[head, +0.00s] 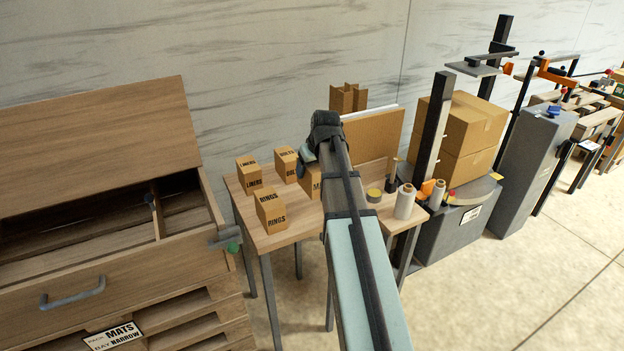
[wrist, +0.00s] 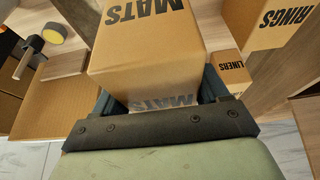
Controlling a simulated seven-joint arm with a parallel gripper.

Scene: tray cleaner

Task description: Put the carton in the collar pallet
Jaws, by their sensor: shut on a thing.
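My gripper (head: 308,160) is over the wooden table and shut on the carton marked MATS (wrist: 150,55). In the wrist view the fingers of my gripper (wrist: 163,92) lie along two sides of it. In the head view only a strip of this carton (head: 314,184) shows behind my arm. I cannot tell whether it touches the table. The collar pallet (head: 120,262) stands at the left with its lid tilted up. A divider (head: 155,210) splits its inside into a wide left and a narrow right bay. Its label (head: 112,336) reads PACK MATS, BAY NARROW.
Cartons marked LINERS (head: 248,175), RINGS (head: 271,210) and another (head: 287,163) stand on the table (head: 285,235) near my gripper. A tape roll (head: 374,195) and a white roll (head: 404,202) are at its right. A green-tipped latch (head: 228,243) sticks out from the pallet's right side.

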